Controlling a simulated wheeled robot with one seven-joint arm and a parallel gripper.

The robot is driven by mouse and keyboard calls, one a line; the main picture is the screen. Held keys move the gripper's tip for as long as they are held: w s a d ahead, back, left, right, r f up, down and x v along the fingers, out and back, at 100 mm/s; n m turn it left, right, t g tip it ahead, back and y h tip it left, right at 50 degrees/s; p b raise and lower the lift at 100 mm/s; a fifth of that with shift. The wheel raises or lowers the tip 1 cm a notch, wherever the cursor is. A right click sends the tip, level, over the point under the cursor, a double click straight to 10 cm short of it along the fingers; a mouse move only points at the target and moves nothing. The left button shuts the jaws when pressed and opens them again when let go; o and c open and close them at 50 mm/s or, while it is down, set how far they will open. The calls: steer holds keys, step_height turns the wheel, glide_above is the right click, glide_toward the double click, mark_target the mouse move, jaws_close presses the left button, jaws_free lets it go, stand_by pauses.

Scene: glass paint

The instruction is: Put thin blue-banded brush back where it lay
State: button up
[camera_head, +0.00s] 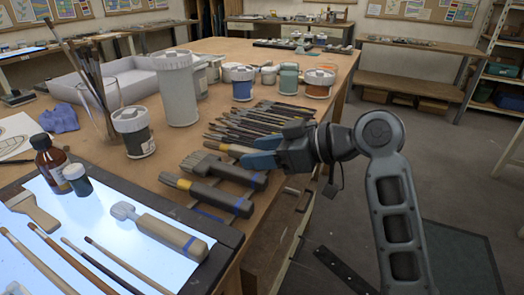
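My gripper (268,143) is over the right edge of the wooden table, its two blue fingers spread apart and pointing left. A row of several thin brushes (250,122) lies on the table just behind and beside the fingers. I see nothing clearly held between the fingers, though brush handles behind them crowd that spot. Several more thin brushes, one of them dark (98,264), lie on the lit panel (88,212) at the front left. Bands on the thin brushes are too small to read, so I cannot tell which is the blue-banded one.
Two wide flat brushes (222,170) (207,194) lie in front of the gripper. A blue-taped, wooden-handled tool (160,232) lies on the panel. A tall grey canister (177,92), a black-and-white jar (133,132), a glass of brushes (104,117) and a brown bottle (50,160) stand left.

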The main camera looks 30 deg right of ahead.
steer(key=v, duration=0.7)
steer(key=shift+s+d+r, duration=0.1)
steer(key=shift+s+d, duration=0.2)
